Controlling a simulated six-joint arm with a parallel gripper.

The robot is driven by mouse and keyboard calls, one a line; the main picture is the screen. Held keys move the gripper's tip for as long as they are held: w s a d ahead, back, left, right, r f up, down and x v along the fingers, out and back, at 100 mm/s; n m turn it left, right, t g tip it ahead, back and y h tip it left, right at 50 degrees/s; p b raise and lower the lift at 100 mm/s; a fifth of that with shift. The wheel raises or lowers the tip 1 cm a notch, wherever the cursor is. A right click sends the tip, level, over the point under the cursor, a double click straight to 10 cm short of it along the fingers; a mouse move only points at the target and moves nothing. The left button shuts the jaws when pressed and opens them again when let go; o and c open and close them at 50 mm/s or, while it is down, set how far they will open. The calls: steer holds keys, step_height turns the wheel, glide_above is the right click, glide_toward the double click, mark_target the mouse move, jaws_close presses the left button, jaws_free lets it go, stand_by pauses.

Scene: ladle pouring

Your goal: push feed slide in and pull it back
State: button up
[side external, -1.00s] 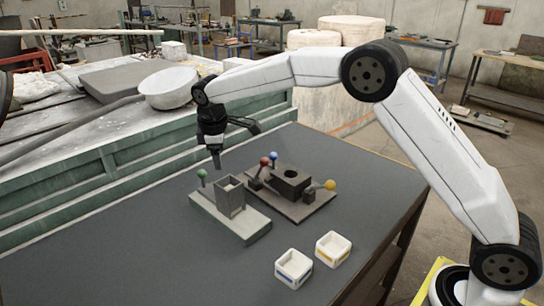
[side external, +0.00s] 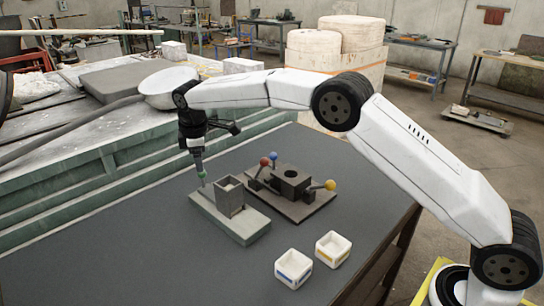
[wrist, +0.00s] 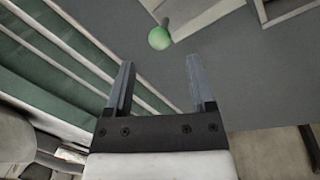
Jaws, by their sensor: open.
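The feed slide's green knob (side external: 203,175) stands at the left end of a light grey base (side external: 243,228) that carries an upright square hopper (side external: 230,196). My gripper (side external: 201,181) points down at the knob and partly overlaps it in the side view. In the wrist view the green knob (wrist: 159,38) shows just beyond the fingertips, about midway between them. The two fingers of my gripper (wrist: 160,62) are apart with nothing between them. The slide itself inside the base cannot be made out.
Beside the base stands a dark fixture (side external: 291,183) with red, blue and yellow ball knobs. Two small white boxes, one with a blue mark (side external: 293,268) and one with a yellow mark (side external: 333,248), sit at the front. The green bench (side external: 110,170) edges the table; the front left is clear.

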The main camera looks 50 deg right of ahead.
mark_target(202, 175)
steer(key=shift+w+d+f, duration=0.1)
steer(key=shift+w+f, duration=0.05)
steer(key=shift+f, duration=0.9)
steer(key=shift+w+d+f, duration=0.15)
steer(key=shift+w+f, duration=0.05)
steer(key=shift+f, duration=0.8)
steer(key=shift+w+d+f, duration=0.1)
steer(key=shift+w+f, duration=0.05)
steer(key=shift+f, duration=0.9)
steer(key=shift+c, duration=0.2)
jaws_close()
